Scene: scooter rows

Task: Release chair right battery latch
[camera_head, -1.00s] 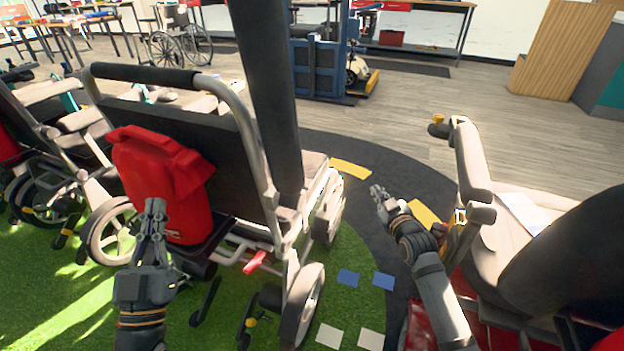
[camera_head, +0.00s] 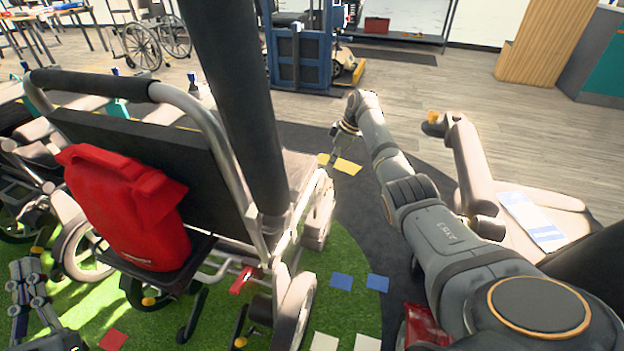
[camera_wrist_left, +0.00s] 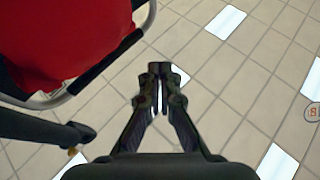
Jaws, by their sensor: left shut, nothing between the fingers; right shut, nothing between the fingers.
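The chair (camera_head: 150,130) in front of me has a dark backrest, a grey push bar and a red bag (camera_head: 125,205) hung behind it. A small red lever (camera_head: 242,281) shows low under its right side. I cannot tell whether this is the battery latch. My left gripper (camera_head: 27,268) is shut and empty at the lower left, apart from the bag. In the left wrist view the gripper (camera_wrist_left: 159,72) points over the floor, right of the red bag (camera_wrist_left: 75,40). My right gripper (camera_head: 334,158) is shut and empty, small, beyond the chair's right side.
Another chair's armrest (camera_head: 468,165) and seat stand at the right, near my right arm. A thick dark post rises in front of the chair. More chairs stand at the left. A blue cart (camera_head: 300,60) is behind. Dark floor between the chairs is open.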

